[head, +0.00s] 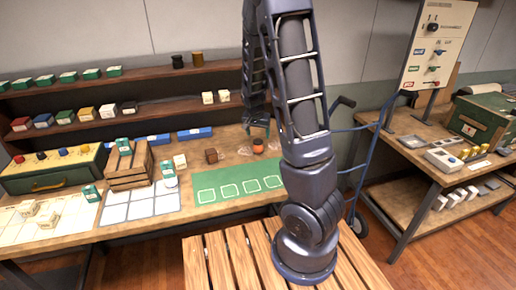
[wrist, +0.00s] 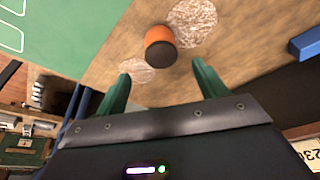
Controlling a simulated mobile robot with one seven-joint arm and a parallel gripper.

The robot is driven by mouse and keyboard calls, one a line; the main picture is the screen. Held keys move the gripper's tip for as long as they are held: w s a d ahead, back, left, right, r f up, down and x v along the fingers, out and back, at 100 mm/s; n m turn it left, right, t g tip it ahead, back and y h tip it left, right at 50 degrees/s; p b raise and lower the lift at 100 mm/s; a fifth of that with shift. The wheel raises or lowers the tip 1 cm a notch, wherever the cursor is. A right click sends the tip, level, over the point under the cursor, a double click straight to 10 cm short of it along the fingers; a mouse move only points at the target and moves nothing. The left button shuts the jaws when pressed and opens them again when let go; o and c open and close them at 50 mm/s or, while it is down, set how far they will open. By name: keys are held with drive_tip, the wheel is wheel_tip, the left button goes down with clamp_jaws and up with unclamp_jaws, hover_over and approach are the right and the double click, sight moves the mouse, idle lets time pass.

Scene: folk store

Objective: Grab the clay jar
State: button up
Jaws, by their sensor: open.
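A small orange jar with a dark end (wrist: 160,47), which looks like the clay jar, stands on the wooden bench top between two pale speckled round patches. It also shows in the head view (head: 258,147), near the back of the bench, just left of my arm. My gripper (wrist: 157,80) is open, with its two green fingers apart and nothing between them. In the wrist view the jar lies beyond the fingertips, roughly in line with the gap. In the head view my gripper hangs above and close to the jar, partly hidden by my arm.
A green mat with white squares (head: 228,190) lies in front of the jar. A brown block (head: 211,156) and a wooden crate (head: 129,168) stand to its left. A blue bar (wrist: 307,43) lies behind. Shelves (head: 150,109) rise above the bench's back; a blue hand truck (head: 372,150) stands right.

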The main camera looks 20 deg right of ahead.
sight(258, 141)
drive_tip(key=shift+a+x, duration=0.1)
drive_tip(key=shift+x, duration=1.95)
drive_tip(key=shift+a+x, duration=0.15)
drive_tip(key=shift+x, duration=1.9)
drive_tip(key=c, duration=1.1)
